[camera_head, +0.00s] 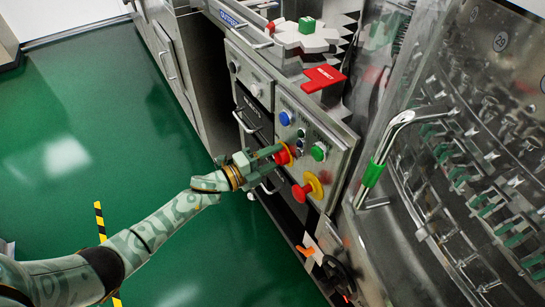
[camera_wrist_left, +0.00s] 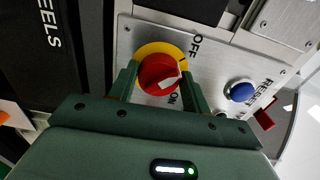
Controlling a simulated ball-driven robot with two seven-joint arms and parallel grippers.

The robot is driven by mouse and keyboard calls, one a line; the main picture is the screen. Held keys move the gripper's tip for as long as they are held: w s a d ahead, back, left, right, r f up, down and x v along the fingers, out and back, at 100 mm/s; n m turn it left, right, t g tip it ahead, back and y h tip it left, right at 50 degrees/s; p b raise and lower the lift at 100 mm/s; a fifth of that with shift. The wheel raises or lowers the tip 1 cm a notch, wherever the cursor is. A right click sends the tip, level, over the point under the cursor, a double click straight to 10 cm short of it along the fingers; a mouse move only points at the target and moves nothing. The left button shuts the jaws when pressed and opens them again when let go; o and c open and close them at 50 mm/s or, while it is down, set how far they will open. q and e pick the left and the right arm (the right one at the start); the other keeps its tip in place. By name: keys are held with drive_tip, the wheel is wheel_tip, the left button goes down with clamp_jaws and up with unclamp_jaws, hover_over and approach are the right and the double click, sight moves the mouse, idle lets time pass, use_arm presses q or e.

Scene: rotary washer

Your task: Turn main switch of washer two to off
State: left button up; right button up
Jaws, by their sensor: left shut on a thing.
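The main switch is a round red knob (camera_wrist_left: 158,72) on a yellow ring, with OFF and ON printed beside it. A white mark on the knob lies toward its right side, near ON; its exact setting is hard to read. My left gripper (camera_wrist_left: 160,78) has one finger on each side of the knob and is shut on it. In the head view my left gripper (camera_head: 274,152) reaches from the left to the red knob (camera_head: 284,154) on the metal panel and partly hides it. My right gripper is out of view.
The panel has a blue button (camera_head: 285,118), marked RESET in the wrist view (camera_wrist_left: 241,92), a green button (camera_head: 319,151) and a red mushroom button (camera_head: 301,193) on yellow. A curved door handle (camera_head: 396,130) stands out at right. Green floor (camera_head: 90,110) is clear at left.

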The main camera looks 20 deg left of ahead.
use_arm(q)
drive_tip(key=o, duration=1)
drive_tip(key=shift+a+f, duration=0.1)
drive_tip(key=shift+c, duration=0.2)
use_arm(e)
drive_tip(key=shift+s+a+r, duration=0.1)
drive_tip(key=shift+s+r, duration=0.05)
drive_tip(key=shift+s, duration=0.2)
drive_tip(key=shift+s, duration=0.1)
use_arm(q)
drive_tip(key=p+v, duration=0.3)
drive_tip(key=v, duration=1.3)
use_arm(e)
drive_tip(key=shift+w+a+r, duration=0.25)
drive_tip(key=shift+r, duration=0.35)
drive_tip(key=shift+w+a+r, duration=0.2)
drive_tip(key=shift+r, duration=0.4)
use_arm(q)
drive_tip(key=shift+s+a, duration=0.1)
drive_tip(key=shift+s, duration=0.05)
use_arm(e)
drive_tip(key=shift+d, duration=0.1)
